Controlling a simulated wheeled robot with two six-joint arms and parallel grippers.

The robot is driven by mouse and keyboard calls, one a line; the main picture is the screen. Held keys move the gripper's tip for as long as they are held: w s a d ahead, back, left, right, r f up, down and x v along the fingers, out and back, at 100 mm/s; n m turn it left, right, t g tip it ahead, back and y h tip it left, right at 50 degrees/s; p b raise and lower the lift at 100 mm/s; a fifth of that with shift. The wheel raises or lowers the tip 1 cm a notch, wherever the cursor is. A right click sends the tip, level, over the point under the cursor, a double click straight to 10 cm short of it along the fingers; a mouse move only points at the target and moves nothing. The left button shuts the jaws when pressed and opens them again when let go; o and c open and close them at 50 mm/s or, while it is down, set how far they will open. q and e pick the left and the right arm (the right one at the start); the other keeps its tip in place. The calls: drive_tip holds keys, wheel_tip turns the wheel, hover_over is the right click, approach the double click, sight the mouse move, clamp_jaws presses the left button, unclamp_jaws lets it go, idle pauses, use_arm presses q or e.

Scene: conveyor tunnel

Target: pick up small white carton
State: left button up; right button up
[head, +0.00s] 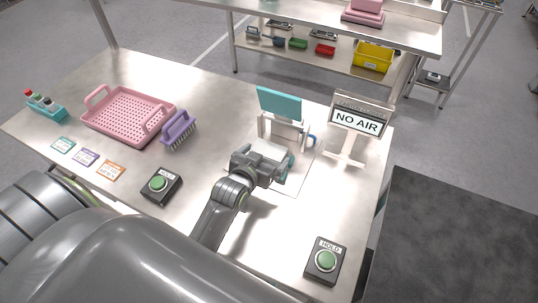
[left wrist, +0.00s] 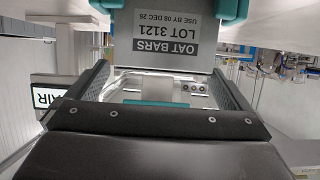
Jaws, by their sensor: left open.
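In the head view my left gripper (head: 275,165) is over the table, just in front of a white stand with a teal plate (head: 280,103). The gripper and a pale surface there overlap, so I cannot clearly make out the carton. My right gripper is not visible.
A "NO AIR" sign (head: 357,122) stands right of the gripper. A pink basket (head: 128,116), purple brush (head: 178,131) and several cards lie left. The table's right side in front of the sign is mostly clear.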

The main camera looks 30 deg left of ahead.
sight(271, 149)
use_arm(q)
drive_tip(key=shift+p+x, duration=0.4)
drive_tip(key=shift+x, duration=0.5)
drive_tip(key=shift+p+x, duration=0.5)
drive_tip(key=shift+x, duration=1.5)
drive_tip(key=shift+s+a+f, duration=0.1)
drive_tip(key=shift+a, duration=0.05)
drive_tip(key=c, duration=0.8)
wheel_tip(271, 149, up, 9)
drive_tip(key=shift+b, duration=0.65)
drive_tip(key=shift+c, duration=0.2)
drive_tip(key=shift+r, duration=0.6)
